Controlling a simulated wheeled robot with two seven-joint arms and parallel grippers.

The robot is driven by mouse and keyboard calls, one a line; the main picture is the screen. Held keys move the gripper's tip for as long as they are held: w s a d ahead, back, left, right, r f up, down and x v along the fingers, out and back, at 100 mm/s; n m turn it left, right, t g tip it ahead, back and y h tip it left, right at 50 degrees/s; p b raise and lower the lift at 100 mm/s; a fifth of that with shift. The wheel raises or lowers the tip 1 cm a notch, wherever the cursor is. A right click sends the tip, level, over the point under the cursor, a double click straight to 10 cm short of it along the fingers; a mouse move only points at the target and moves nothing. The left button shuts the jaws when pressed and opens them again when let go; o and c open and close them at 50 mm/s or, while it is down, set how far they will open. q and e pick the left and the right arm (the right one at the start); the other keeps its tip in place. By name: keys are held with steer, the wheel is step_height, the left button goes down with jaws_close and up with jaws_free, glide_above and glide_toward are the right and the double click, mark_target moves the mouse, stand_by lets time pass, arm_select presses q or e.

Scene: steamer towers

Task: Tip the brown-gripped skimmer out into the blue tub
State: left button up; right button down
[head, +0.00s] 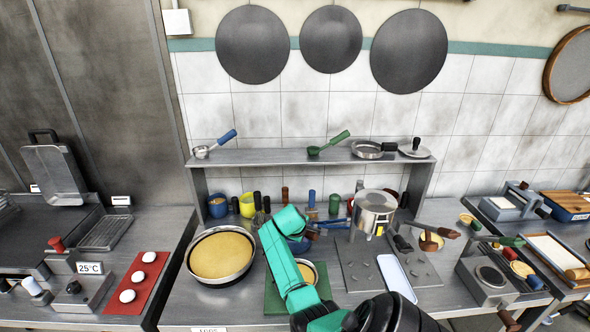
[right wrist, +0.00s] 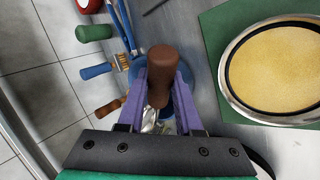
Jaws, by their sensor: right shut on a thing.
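My right gripper (head: 296,226) is above the counter's middle, its fingers mostly hidden behind my teal arm. In the right wrist view its purple fingers (right wrist: 161,84) are shut on the brown grip (right wrist: 160,62) of the skimmer, whose grip points up between them. A shiny metal part (right wrist: 152,121) of the skimmer shows below the grip. The blue tub (head: 299,245) is partly hidden behind my arm; in the right wrist view its blue rim (right wrist: 190,78) shows behind the fingers. I cannot tell whether the skimmer touches the tub. My left gripper is not in view.
A large pan of yellow filling (head: 220,255) stands left of my arm. A smaller round pan (head: 308,272) sits on a green board beside my arm. A steel pot (head: 373,210) stands to the right. Several handled tools stand behind, under a shelf (head: 290,157).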

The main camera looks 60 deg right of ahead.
steer(key=shift+s+d+f+t+y, duration=0.15)
steer(key=shift+d+f+t+y, duration=0.2)
steer(key=shift+y, duration=0.35)
steer(key=shift+a+r, duration=0.1)
stand_by(0.4)
steer(key=shift+s+d+f+m+t+y, duration=0.2)
steer(key=shift+f+m+t+y, duration=0.1)
steer(key=shift+t+y, duration=0.3)
steer(key=shift+w+a, duration=0.1)
stand_by(0.3)
steer(key=shift+s+d+f+t+y, duration=0.1)
steer(key=shift+s+d+t+y, duration=0.1)
steer(key=shift+t+y, duration=0.25)
